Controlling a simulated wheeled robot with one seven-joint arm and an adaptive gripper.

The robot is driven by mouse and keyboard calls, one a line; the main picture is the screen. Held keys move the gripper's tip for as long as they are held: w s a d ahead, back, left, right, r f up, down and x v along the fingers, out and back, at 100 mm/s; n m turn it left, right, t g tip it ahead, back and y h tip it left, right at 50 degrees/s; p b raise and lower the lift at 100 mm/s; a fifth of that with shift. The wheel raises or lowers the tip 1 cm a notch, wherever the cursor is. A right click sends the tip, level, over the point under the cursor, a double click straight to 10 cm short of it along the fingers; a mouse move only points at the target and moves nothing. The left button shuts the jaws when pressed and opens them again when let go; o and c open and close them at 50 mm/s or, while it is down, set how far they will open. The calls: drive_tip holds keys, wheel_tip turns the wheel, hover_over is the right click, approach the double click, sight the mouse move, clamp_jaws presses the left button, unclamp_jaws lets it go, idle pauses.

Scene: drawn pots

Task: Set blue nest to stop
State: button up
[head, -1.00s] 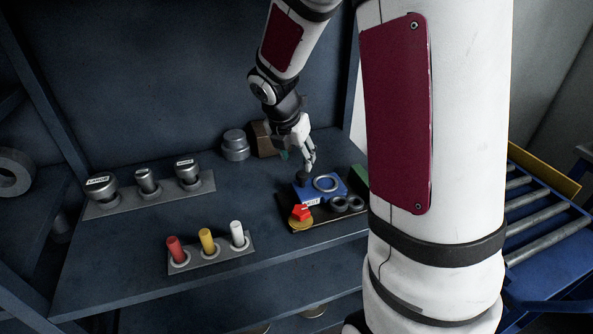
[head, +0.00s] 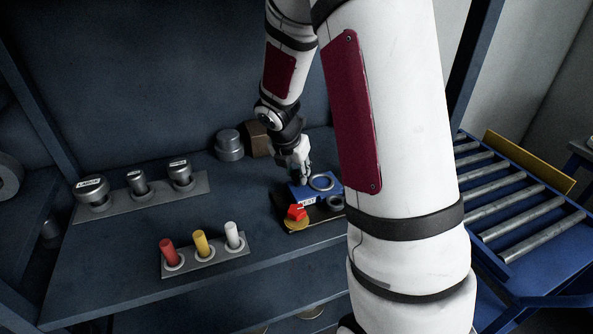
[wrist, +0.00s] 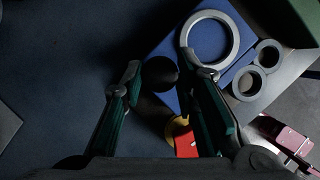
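The blue nest is a blue block (head: 320,194) with a grey ring on top and a small white label in front; it also shows in the wrist view (wrist: 206,42). A dark round knob (wrist: 159,73) sits at its left edge in the wrist view. My gripper (wrist: 165,72) has its two fingers apart, one on each side of the knob. I cannot tell whether the fingers touch it. In the head view my gripper (head: 302,178) is low over the left part of the blue block and hides most of the knob.
A red knob (head: 297,212) on a yellow disc stands in front of the blue block. Dark grey rings (head: 336,202) lie to its right. Red, yellow and white pegs (head: 201,243) stand in a front plate. Grey labelled knobs (head: 139,183) stand at the left. The bench middle is clear.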

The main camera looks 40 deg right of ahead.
sight(315, 181)
clamp_jaws()
drive_tip(key=d+p, duration=0.1)
drive_tip(key=d, duration=0.1)
drive_tip(key=s+d+p, duration=0.1)
drive_tip(key=d+p, duration=0.1)
drive_tip(key=shift+s+d+r, duration=0.1)
drive_tip(key=shift+s+r, duration=0.05)
drive_tip(key=shift+s, duration=0.05)
drive_tip(key=shift+d, duration=0.55)
drive_tip(key=o, duration=0.9)
unclamp_jaws()
drive_tip(key=shift+d, duration=0.15)
